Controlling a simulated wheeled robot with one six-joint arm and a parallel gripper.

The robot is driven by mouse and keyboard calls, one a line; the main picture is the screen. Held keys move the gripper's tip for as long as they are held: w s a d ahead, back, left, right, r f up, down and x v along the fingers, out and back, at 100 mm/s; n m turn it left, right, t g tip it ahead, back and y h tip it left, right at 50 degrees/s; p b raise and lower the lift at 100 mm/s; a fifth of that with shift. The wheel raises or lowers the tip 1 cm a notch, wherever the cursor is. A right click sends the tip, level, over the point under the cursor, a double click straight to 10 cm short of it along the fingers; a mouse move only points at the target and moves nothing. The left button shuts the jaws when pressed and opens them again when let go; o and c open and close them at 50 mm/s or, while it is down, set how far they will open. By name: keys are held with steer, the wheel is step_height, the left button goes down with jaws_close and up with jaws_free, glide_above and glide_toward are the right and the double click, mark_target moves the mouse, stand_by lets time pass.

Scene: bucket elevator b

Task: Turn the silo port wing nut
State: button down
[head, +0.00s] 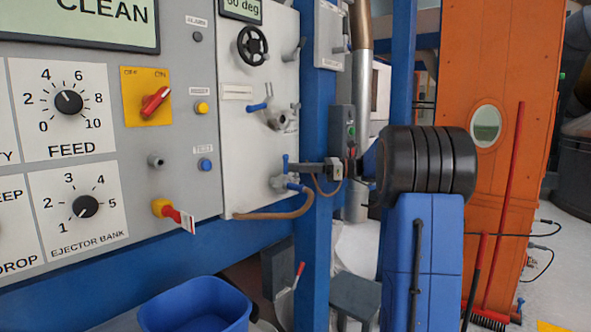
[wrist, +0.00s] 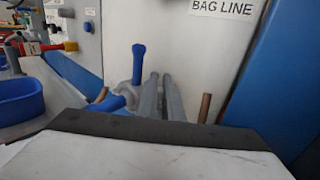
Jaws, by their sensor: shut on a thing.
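In the wrist view my gripper (wrist: 162,78) shows two grey fingers close together, shut at the fitting. The exact contact is hidden.
Above is another fitting with a blue handle (head: 257,107), and a black handwheel (head: 252,45) is higher. A blue post (head: 318,120) stands right of the panel, near my arm. A blue bin (head: 195,305) is below left. A "BAG LINE" label (wrist: 222,8) is above the fitting.

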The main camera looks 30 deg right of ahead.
steer(key=c, duration=1.9)
jaws_free()
steer(key=shift+m+t+h, duration=0.3)
steer(key=shift+m+t, duration=0.1)
steer(key=shift+t, duration=0.1)
steer(key=shift+m+t+h, duration=1.9)
steer(key=shift+t+h, duration=0.2)
steer(key=v, duration=1.7)
step_height(320, 180, up, 7)
steer(key=g+h, duration=0.2)
steer(key=g, duration=0.1)
steer(key=f+x, duration=0.1)
steer(key=x, duration=1.5)
steer(key=shift+g+h, duration=0.3)
steer(key=v, duration=1.7)
steer(key=shift+s+d+r, duration=0.1)
steer(key=shift+s, duration=0.25)
steer(key=shift+o, duration=0.5)
